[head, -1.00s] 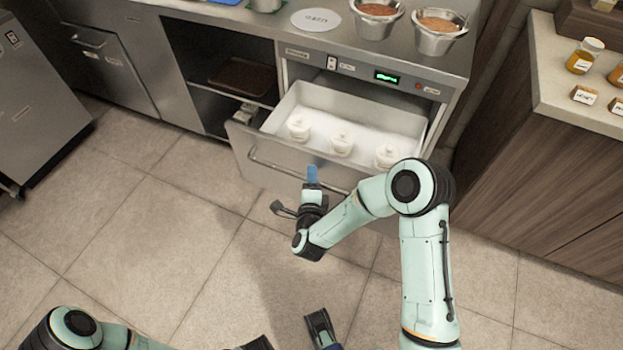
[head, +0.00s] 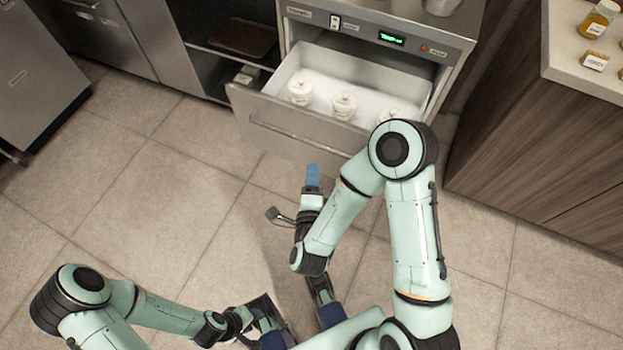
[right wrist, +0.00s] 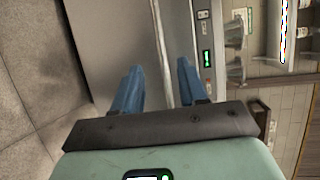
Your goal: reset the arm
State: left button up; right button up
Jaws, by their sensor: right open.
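My right gripper (head: 312,176) has blue fingertips and hangs in front of the open drawer's front panel (head: 290,137). In the right wrist view its two blue fingers (right wrist: 158,88) are spread apart with nothing between them. My left arm comes in low at the left of the head view. Its gripper end (head: 243,318) is dark and small beside my base, and its jaws cannot be made out.
The steel drawer stands pulled out under the counter unit (head: 455,58). It holds white lidded tubs (head: 343,105), one partly behind my right arm. A wooden cabinet (head: 540,150) stands at the right. Tiled floor (head: 150,190) is clear at the left.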

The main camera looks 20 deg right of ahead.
jog(key=shift+s+a, duration=0.1)
jog(key=shift+s, duration=0.15)
dwell(0.4)
jog(key=s+a+f+n+g+y, duration=0.1)
jog(key=s+f+n+g+y, duration=0.3)
jog(key=f, duration=0.4)
jog(key=s+a+f+n+g+y, duration=0.2)
jog(key=s+f+n+g, duration=0.1)
jog(key=f+n, duration=0.4)
jog(key=s+a+f+n+g+y, duration=0.1)
jog(key=s+f+n+g+y, duration=0.25)
jog(key=f, duration=0.45)
jog(key=s+f+n+g+y, duration=0.1)
jog(key=s+f+n+g, duration=0.15)
jog(key=s, duration=0.35)
jog(key=s+f+n+g, duration=0.1)
jog(key=s+n+g, duration=0.15)
jog(key=s, duration=0.25)
pick_arm(q)
notch_tip(320, 180, up, 13)
jog(key=p, duration=1.3)
jog(key=shift+w+g+p, duration=0.2)
jog(key=shift+g+p, duration=0.2)
pick_arm(e)
notch_tip(320, 180, up, 12)
jog(key=shift+w+r+n, duration=0.2)
jog(key=shift+w+n, duration=0.15)
jog(key=shift+w, duration=0.05)
